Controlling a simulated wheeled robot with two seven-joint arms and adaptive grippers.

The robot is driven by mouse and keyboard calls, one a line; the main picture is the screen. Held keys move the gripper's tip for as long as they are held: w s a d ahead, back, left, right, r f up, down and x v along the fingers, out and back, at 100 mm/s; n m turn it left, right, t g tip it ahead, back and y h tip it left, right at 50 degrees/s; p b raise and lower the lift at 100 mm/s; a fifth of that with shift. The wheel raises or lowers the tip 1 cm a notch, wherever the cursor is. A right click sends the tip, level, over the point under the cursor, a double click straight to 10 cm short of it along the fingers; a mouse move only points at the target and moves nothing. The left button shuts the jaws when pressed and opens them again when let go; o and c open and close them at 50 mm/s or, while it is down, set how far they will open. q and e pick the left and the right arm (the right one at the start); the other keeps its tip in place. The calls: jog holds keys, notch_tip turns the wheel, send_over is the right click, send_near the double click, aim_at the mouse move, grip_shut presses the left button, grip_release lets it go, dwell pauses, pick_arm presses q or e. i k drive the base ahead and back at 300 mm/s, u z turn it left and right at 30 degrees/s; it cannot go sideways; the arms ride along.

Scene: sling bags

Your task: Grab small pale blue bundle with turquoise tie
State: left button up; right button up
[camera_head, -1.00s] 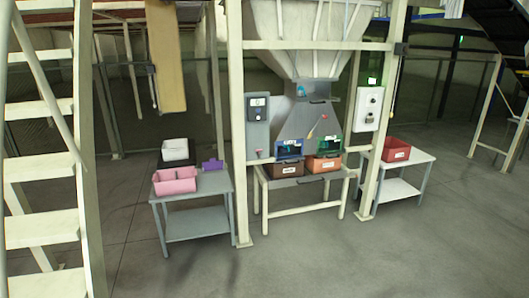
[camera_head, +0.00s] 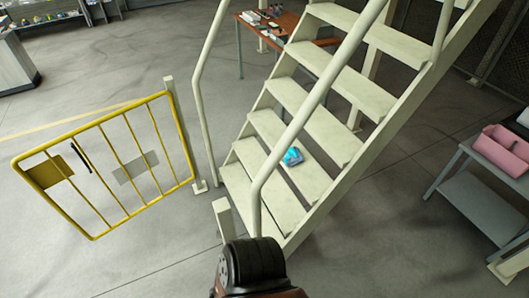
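A small pale blue bundle (camera_head: 292,156) with brighter turquoise on it lies on one of the lower steps of the cream staircase (camera_head: 318,133). It sits near the handrail, which passes close to it in the picture. The bundle is too small to make out its tie clearly. A black rounded part of my own arm shows at the bottom middle, below the foot of the stairs. No gripper fingers show in the head view.
A yellow barred gate (camera_head: 108,165) stands left of the stairs. A brown table (camera_head: 268,32) with small items stands behind them. A grey table (camera_head: 480,205) with a pink bin (camera_head: 503,150) is at the right. Grey floor is open in the left foreground.

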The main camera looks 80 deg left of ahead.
aim_at(293, 155)
jog(key=u, duration=0.75)
jog(key=i, duration=1.65)
jog(key=u, duration=0.05)
